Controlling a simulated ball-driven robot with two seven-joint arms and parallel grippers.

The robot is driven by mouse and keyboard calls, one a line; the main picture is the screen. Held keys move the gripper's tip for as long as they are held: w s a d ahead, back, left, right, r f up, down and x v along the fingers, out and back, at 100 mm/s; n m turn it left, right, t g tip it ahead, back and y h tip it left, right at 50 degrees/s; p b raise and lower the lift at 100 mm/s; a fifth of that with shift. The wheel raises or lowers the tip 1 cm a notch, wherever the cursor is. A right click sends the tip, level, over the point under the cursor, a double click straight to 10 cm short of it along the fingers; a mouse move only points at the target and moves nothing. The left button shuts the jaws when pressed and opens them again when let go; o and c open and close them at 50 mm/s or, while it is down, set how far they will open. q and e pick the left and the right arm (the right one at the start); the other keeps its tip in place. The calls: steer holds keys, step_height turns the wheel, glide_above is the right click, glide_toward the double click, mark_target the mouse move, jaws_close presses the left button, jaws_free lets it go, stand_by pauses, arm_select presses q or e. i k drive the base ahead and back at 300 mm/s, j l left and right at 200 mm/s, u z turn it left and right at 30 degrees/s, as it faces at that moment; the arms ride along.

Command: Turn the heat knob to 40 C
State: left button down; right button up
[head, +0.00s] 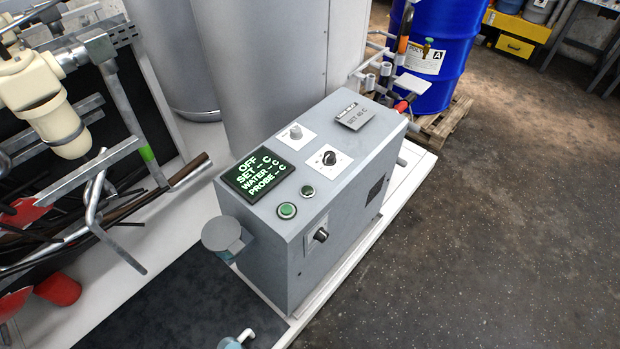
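A grey control box (270,245) stands in the middle of the head view. On its top, a black knob (330,158) sits on a white dial plate; its markings are too small to read. A paler grey knob (296,132) sits on another white plate behind it. Another black knob (321,235) is on the front side. I cannot tell for certain which is the heat knob. The display (258,174) reads OFF, with dashes for SET, WATER and PROBE. A grey tag (355,116) appears to read SET 40 C. Neither gripper is in view.
Two round green buttons (287,211) (308,191) sit near the display. A round grey part (221,233) sticks out at the box's left. Pipes and cream-coloured equipment (40,100) crowd the left. A blue drum (440,60) stands on a pallet behind. The floor (500,220) at right is clear.

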mark_target(329, 159)
steer(key=i+l+z, duration=0.2)
steer(key=z, duration=0.15)
steer(key=i+l+z, duration=0.15)
steer(key=z, duration=0.2)
steer(key=i, duration=0.1)
